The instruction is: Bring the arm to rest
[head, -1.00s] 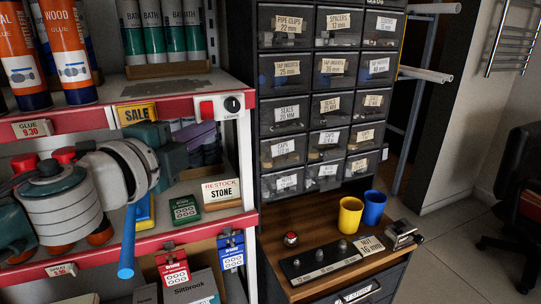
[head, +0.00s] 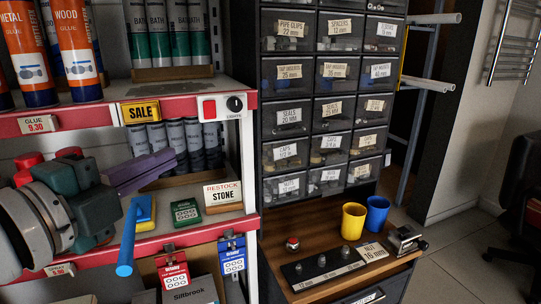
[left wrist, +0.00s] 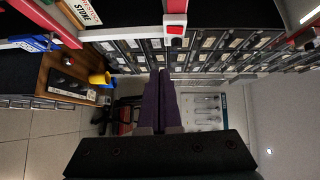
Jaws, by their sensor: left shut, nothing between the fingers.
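My left gripper (head: 165,160) is in front of the red-edged shelf at the left of the head view. Its two purple fingers lie together, shut and empty, pointing right toward the grey tubes at the back of the middle shelf. In the left wrist view the fingers (left wrist: 160,75) also show side by side with nothing between them. The teal and white links of my left arm fill the lower left of the head view. My right gripper is in neither view.
The shelf's front edge (head: 187,236) runs close by the arm. A blue-handled tool (head: 127,245), a green box (head: 185,213) and a restock sign (head: 222,193) are near. A drawer cabinet (head: 322,119) and counter with yellow (head: 352,221) and blue cups (head: 376,213) stand right.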

